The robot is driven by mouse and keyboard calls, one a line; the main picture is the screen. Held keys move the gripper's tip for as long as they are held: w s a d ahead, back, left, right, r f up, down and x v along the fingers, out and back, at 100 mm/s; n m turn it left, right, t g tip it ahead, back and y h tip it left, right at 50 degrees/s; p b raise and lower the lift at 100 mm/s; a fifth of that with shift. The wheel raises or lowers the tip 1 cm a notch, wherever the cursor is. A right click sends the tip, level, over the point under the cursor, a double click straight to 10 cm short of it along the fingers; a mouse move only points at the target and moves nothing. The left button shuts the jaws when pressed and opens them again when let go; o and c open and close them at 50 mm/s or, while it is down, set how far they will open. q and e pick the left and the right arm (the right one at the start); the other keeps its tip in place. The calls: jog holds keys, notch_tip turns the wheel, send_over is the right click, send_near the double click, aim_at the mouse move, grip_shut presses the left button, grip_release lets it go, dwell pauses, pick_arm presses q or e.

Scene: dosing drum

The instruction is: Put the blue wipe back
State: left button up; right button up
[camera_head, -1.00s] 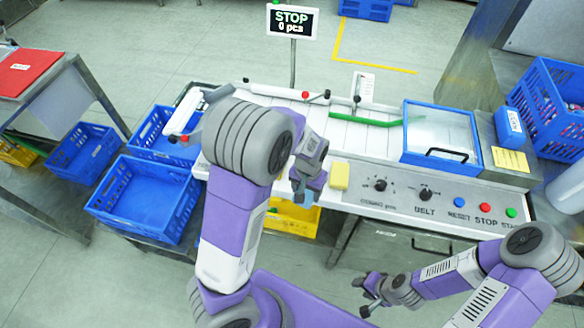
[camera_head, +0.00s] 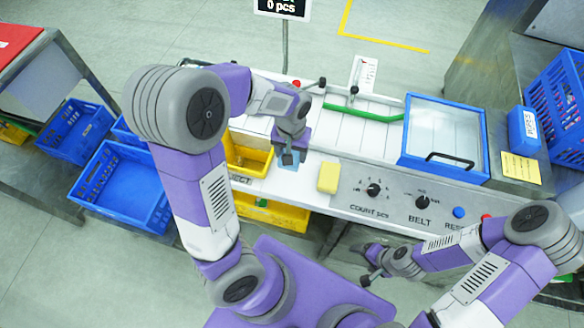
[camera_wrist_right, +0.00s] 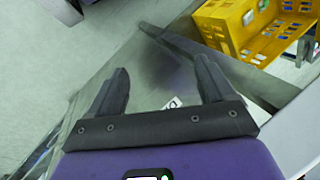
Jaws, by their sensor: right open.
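A small light-blue patch (camera_head: 291,160), which looks like the blue wipe, shows at the fingertips of my left gripper (camera_head: 288,157) in the head view. It is over the front panel, left of the yellow block (camera_head: 328,177). The gripper covers part of it, and I cannot tell whether the fingers are shut on it or it lies beneath them. My right gripper (camera_head: 368,268) is open, in front of the panel at lower centre. The right wrist view shows its two fingers (camera_wrist_right: 158,90) apart with nothing between them.
A yellow reject bin (camera_head: 248,158) sits just left of the left gripper. A clear-lidded blue frame (camera_head: 443,137) stands on the machine. A blue labelled box (camera_head: 523,130) and a yellow card (camera_head: 520,168) are at right. Blue crates (camera_head: 118,190) stand at left.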

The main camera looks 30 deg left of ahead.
pick_arm(q)
notch_tip(320, 180, down, 8)
jog(key=shift+w+f+b, duration=0.1)
jog(key=shift+f+b, duration=0.1)
jog(key=shift+b, duration=0.85)
jog(key=shift+r, duration=0.1)
jog(key=o, duration=0.6)
jog(key=shift+f, duration=0.2)
jog(key=shift+c, duration=0.2)
jog(key=o, duration=0.5)
jog(key=shift+c, duration=0.2)
notch_tip(320, 180, up, 12)
jog(key=p, duration=0.3)
jog(key=shift+r, duration=0.25)
jog(key=shift+f, duration=0.1)
